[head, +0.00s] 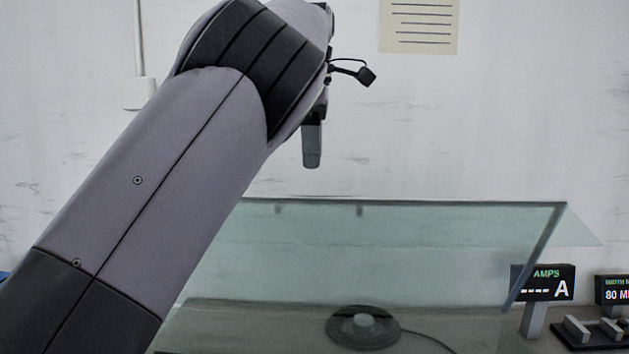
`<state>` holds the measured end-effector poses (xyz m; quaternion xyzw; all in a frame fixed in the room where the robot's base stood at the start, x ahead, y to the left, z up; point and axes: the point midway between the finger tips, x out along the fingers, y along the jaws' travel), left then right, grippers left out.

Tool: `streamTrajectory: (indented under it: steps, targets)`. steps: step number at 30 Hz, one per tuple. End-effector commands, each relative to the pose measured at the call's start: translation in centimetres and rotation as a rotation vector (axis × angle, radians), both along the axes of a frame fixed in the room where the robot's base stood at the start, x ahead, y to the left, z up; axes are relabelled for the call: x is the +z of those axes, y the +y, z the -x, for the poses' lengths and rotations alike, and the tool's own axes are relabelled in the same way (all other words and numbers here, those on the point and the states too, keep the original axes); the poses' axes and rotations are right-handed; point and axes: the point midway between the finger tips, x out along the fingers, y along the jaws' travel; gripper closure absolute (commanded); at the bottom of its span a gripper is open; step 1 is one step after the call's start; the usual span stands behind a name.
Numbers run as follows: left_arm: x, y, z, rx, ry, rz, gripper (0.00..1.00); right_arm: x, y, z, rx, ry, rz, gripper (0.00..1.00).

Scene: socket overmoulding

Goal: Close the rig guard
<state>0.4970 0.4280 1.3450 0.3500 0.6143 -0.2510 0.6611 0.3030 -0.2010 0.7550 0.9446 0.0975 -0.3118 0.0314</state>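The rig guard (440,250) is a clear, greenish panel structure in the lower middle of the head view. My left arm hides the guard's left end. My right gripper is out of view.
An amps display (543,283) stands right of the guard. Another display (613,290) and a dark block with grey pieces (592,333) are at the lower right. A paper notice (419,25) hangs on the wall. The space above the guard's right half is clear.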

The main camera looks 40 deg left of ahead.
Motion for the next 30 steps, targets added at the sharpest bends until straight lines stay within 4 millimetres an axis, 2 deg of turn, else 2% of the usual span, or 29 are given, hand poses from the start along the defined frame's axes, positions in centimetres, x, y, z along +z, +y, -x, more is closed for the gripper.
streamTrajectory:
  steps: [8,21,30]
  targets:
    - [-0.9,0.1,-0.1,0.001,0.001,0.001,0.62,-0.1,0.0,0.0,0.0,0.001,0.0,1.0]
    - [-6.3,0.6,-0.8,-0.001,0.001,0.001,0.62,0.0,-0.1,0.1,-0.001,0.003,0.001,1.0]
    - [-7.1,0.7,-0.9,-0.001,-0.001,-0.001,0.62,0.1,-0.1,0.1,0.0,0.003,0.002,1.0]
